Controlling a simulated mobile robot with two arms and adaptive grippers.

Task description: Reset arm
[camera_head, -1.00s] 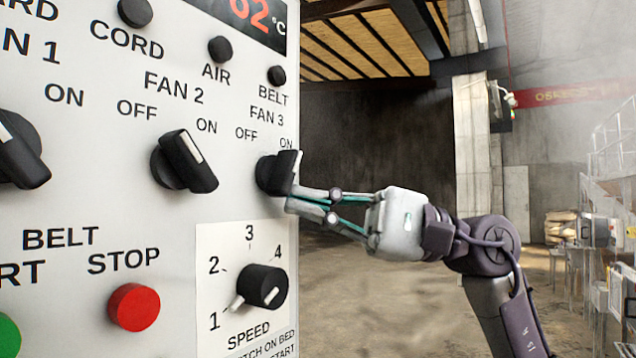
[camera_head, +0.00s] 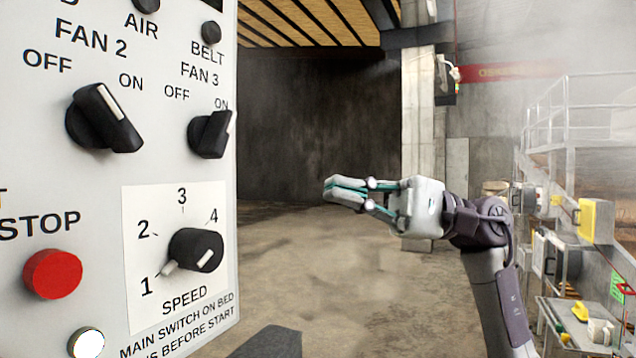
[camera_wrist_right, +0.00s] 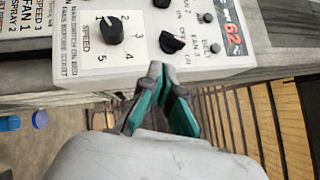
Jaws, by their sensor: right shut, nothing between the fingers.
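My right gripper (camera_head: 330,190) is shut and empty, held in free air to the right of the white control panel (camera_head: 60,180). A clear gap lies between its fingertips and the panel edge. The FAN 3 knob (camera_head: 208,135) is a black rotary switch, its pointer turned toward ON. The FAN 2 knob (camera_head: 103,118) is to its left. In the right wrist view my gripper's fingertips (camera_wrist_right: 160,72) are together in front of the panel (camera_wrist_right: 130,60), with nothing between them. My left gripper is not in view.
The speed knob (camera_head: 195,250) and the red stop button (camera_head: 53,274) are lower on the panel. Open concrete floor (camera_head: 320,270) lies behind my right gripper. Railings and machinery with a yellow box (camera_head: 597,221) stand at the right.

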